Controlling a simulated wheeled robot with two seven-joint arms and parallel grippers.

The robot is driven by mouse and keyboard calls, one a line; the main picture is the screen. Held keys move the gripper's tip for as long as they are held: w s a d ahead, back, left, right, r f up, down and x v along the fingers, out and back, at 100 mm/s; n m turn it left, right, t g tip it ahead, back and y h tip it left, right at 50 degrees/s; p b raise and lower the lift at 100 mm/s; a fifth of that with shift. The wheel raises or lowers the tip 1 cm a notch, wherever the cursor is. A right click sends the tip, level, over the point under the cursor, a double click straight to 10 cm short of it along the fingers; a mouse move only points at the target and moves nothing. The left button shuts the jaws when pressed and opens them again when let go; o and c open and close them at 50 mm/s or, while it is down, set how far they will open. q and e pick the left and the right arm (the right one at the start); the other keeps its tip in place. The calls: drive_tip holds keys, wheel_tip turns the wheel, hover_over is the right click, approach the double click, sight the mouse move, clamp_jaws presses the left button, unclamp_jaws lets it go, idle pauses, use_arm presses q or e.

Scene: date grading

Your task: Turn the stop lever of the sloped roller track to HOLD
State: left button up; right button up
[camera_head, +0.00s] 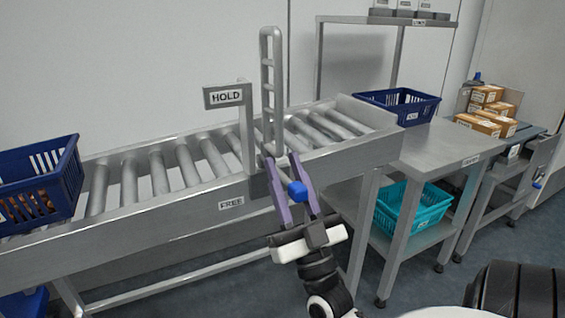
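The sloped roller track (120,244) runs across the left and middle. A HOLD plate (226,95) sits on a grey post (247,140), and a FREE label (231,203) is on the side rail. A grey ladder-like upright frame (271,85) stands beside the post. A blue knob (297,190), apparently the stop lever's, shows at my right gripper (281,158). Its purple fingers are apart, with the knob between or just in front of them; contact is unclear. The lever's shaft is mostly hidden. My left gripper is out of view.
A dark blue crate (66,189) with brown contents sits on the track at left. Another blue crate (414,116) stands on the table (448,140) at right, with a teal crate (432,219) on the shelf below. Small boxes (487,97) stand farther right.

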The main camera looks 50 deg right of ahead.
drive_tip(key=shift+x, duration=0.85)
clamp_jaws()
drive_tip(key=shift+w, duration=0.1)
